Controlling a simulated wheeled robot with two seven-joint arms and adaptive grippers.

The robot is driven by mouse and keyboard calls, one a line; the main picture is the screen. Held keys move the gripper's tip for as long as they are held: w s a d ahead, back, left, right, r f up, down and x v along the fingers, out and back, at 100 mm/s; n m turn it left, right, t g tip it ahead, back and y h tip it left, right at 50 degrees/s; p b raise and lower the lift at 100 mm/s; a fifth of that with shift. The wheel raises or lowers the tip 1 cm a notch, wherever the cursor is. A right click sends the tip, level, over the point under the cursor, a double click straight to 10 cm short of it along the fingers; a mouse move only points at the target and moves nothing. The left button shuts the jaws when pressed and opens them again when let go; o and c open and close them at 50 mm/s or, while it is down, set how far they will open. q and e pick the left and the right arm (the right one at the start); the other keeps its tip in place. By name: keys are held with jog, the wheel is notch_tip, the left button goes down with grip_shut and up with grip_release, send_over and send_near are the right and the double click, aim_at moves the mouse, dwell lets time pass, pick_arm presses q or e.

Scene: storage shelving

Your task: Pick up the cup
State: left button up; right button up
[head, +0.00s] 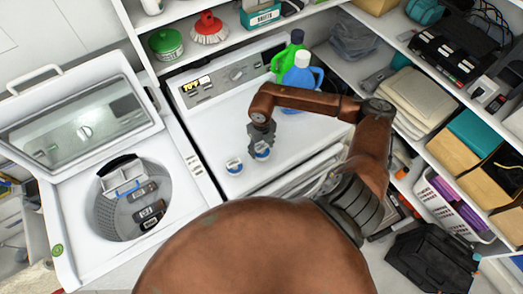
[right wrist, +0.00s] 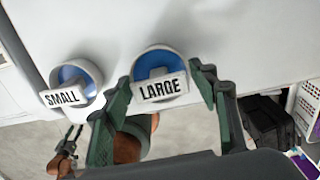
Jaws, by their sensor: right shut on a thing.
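Two round white cups with blue insides stand close together at the front edge of the white machine top. The one labelled LARGE (right wrist: 160,84) is on the right; it also shows in the head view (head: 262,152). The one labelled SMALL (right wrist: 72,90) is to its left, and it shows in the head view (head: 234,167) too. My right gripper (head: 262,139) comes from above and is shut on the LARGE cup, one finger on each side. Whether that cup touches the surface is not clear. My left gripper (right wrist: 66,146) shows small and dark low in the right wrist view.
Green and blue detergent jugs (head: 299,82) stand behind the gripper on the machine top (head: 222,118). An open top-loading washer (head: 97,188) is at left. Full shelves (head: 433,100) border the right. The machine top left of the jugs is clear.

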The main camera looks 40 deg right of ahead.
jog(key=s+a+r+b, duration=0.4)
jog(key=s+a+r, duration=0.5)
jog(key=a+r, duration=0.1)
jog(key=shift+s+a+r, duration=0.15)
jog(key=shift+a+r, duration=0.1)
jog(key=shift+r, duration=0.4)
